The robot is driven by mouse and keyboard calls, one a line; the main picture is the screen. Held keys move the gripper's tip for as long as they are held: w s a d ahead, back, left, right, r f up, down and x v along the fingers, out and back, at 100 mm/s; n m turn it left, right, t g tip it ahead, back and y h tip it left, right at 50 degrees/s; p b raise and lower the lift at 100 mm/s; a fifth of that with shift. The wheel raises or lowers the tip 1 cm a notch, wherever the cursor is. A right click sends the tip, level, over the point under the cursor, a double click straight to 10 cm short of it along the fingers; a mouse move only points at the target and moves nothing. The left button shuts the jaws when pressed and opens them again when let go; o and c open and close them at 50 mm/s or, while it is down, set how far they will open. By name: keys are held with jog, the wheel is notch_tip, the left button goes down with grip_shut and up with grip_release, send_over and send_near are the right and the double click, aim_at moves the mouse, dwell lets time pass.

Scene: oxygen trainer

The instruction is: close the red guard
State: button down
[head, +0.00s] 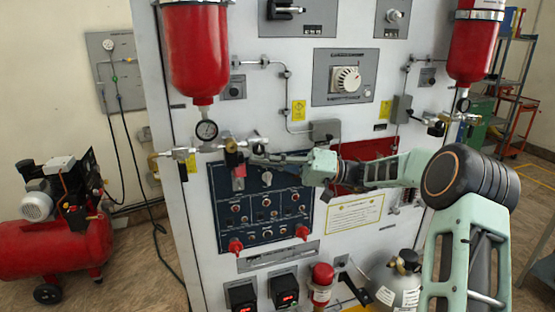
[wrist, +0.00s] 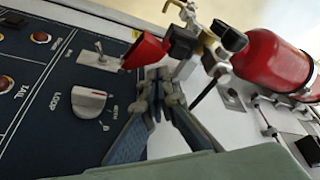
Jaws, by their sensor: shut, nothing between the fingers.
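The red guard (wrist: 147,50) stands raised off the dark blue panel in the wrist view, beside a bare metal toggle switch (wrist: 100,50) on a pale plate. In the head view, a red piece that looks like the same guard (head: 238,172) shows at the panel's upper left. My gripper (wrist: 158,76) is shut and empty. Its fingertips are just below and right of the guard in the wrist view; I cannot tell whether they touch it. In the head view my gripper (head: 256,159) reaches in from the right along the panel's top edge.
A white LOOP knob (wrist: 89,101) sits close to my fingers on the panel. Brass valve fittings (wrist: 203,38) and a red cylinder (wrist: 272,63) stick out nearby. Lower on the panel are red parts (head: 235,246) and (head: 302,232) are similar ones. A pressure gauge (head: 206,130) hangs above.

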jog(key=shift+x, duration=1.25)
